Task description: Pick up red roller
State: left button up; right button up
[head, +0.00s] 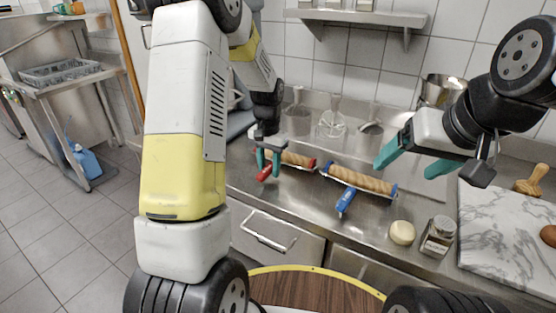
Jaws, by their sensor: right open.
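The red roller (291,158) lies on the steel counter, with a tan textured cylinder, red end parts and a red handle (264,173) pointing to the front left. My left gripper (268,161) points down at the red roller, its teal fingers at the handle end, one on each side. Whether they grip it or only straddle it is too small to tell. The fingers and wrist hide part of the roller. My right gripper (414,160) is open and empty, above the counter at the right, away from the red roller.
A similar roller with a blue handle (345,200) lies just right of the red one. A round pale item (402,232), a jar (438,236) and a marble board (505,225) are further right. Glassware (332,123) stands behind. Front counter space is clear.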

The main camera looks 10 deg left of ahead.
pick_arm(q)
grip_shut()
dwell(1.1)
